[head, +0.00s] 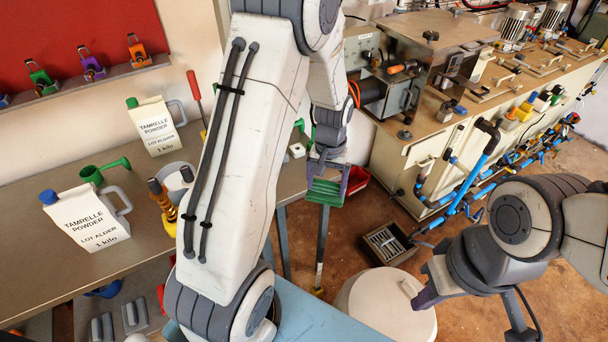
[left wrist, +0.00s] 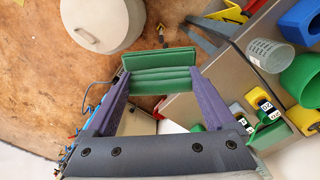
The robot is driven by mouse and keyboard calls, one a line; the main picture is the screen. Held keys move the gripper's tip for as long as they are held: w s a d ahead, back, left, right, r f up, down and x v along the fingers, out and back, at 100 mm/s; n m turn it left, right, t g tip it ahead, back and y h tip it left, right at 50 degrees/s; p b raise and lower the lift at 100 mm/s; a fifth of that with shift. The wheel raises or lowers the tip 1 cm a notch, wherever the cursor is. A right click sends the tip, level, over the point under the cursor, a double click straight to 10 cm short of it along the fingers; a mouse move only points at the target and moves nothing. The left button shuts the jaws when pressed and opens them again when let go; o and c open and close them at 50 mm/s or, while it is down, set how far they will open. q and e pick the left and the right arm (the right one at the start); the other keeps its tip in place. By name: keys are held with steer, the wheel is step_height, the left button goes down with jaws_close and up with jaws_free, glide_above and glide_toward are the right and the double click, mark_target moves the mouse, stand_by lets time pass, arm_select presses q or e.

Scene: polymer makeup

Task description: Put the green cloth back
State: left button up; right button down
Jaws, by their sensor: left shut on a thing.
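A folded green cloth (head: 324,192) hangs at the tips of my left gripper (head: 328,172), near the right end of the bench. In the left wrist view the green cloth (left wrist: 160,68) sits between the two purple fingers of my left gripper (left wrist: 158,84), which is shut on it. The cloth is in the air above the floor there. My right gripper (head: 428,292) is at the lower right, over or beside a white round drum (head: 375,308). Its finger gap does not show clearly.
The bench (head: 135,174) carries two white powder jugs (head: 85,219) (head: 154,126) and a green funnel (head: 103,169). A red bin (head: 357,180) and a dark crate (head: 388,243) are right of my left gripper. A machine with blue pipes (head: 474,182) fills the right. Brown floor is open between.

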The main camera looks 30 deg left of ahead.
arm_select(q)
steer(key=w+a+n+b, duration=0.5)
steer(key=w+a+n, duration=0.4)
steer(key=a, duration=0.4)
steer(key=f, duration=0.4)
steer(key=shift+s+a+f+p, duration=0.1)
steer(key=shift+a+f+p, duration=0.15)
steer(key=shift+a+p, duration=0.1)
step_height(320, 180, down, 4)
steer(key=shift+f+p, duration=0.15)
steer(key=shift+p, duration=0.2)
